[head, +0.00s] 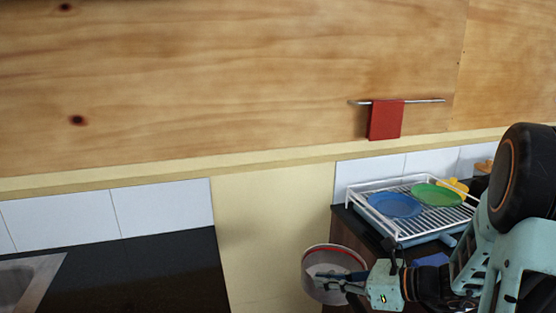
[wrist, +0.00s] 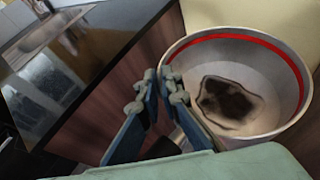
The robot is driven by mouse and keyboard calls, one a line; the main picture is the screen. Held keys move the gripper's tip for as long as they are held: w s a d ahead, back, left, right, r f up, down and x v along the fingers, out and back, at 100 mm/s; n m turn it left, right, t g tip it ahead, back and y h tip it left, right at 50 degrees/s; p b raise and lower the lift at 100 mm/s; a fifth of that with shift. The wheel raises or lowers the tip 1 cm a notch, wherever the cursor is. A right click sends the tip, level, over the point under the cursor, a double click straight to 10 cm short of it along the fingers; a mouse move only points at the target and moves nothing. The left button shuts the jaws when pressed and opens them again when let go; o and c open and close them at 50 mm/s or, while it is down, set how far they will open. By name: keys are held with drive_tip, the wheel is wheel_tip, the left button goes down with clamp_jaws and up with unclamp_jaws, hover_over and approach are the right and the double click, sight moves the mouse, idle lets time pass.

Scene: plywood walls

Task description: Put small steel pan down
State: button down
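The small steel pan (head: 325,258) is a round, pale metal vessel with a red band inside its rim, at the lower middle right in the head view. In the wrist view the pan (wrist: 270,78) fills the right side, and a dark brown patch covers part of its bottom. My gripper (head: 328,277) reaches in from the right. In the wrist view its fingers (wrist: 158,84) are close together at the pan's left rim, one outside and one over the inside. They appear shut on the rim. The contact itself and the pan's underside are hidden.
A white dish rack (head: 372,218) with a blue plate (head: 395,205) and a green plate (head: 437,195) stands on the right counter. The dark left counter (head: 150,275) is bare beside a sink (head: 22,285). A red towel (head: 386,120) hangs on a wall rail.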

drive_tip(key=d, duration=0.2)
drive_tip(key=f+m+t, duration=0.1)
drive_tip(key=shift+w+d+h, duration=0.3)
drive_tip(key=shift+w+d, duration=0.05)
drive_tip(key=shift+d, duration=0.05)
drive_tip(key=r+p, duration=0.1)
drive_tip(key=p, duration=0.2)
drive_tip(key=shift+a+r, duration=0.15)
drive_tip(key=shift+r, duration=0.1)
wheel_tip(320, 180, up, 6)
drive_tip(key=p, duration=1.1)
drive_tip(key=shift+f, duration=0.15)
drive_tip(key=shift+s+a, duration=0.1)
